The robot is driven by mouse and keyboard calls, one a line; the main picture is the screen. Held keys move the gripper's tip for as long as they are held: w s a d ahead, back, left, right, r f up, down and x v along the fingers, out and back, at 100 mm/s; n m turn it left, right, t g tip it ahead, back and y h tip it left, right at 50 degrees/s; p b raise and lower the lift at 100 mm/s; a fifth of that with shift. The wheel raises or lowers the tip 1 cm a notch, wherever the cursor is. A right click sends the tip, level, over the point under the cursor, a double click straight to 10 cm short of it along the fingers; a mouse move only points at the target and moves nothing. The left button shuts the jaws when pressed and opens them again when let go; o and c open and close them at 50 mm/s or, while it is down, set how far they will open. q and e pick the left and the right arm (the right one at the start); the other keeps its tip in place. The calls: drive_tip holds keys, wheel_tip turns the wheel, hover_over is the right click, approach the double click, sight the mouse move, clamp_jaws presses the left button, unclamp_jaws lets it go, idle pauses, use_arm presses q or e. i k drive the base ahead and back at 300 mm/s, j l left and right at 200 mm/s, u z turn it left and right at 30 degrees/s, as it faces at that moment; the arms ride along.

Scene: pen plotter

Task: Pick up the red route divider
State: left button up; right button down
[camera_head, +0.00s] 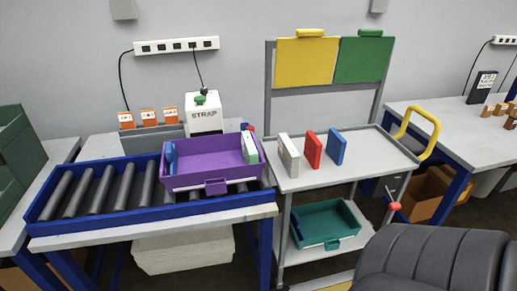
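The red route divider (312,149) is a thin red slab standing upright on the grey top of the cart (365,168). A white divider (288,155) stands to its left and a blue divider (336,146) to its right, each with a gap between. Nothing touches the red one from above. Neither of my grippers is in view.
A purple tote (210,162) with a few slabs sits on the blue roller conveyor (100,190). A teal bin (325,224) is on the cart's lower shelf. Yellow (307,62) and green (363,59) panels rise behind. A dark ribbed shape fills the bottom right.

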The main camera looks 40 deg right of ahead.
sight(312, 149)
drive_tip(key=z, duration=1.75)
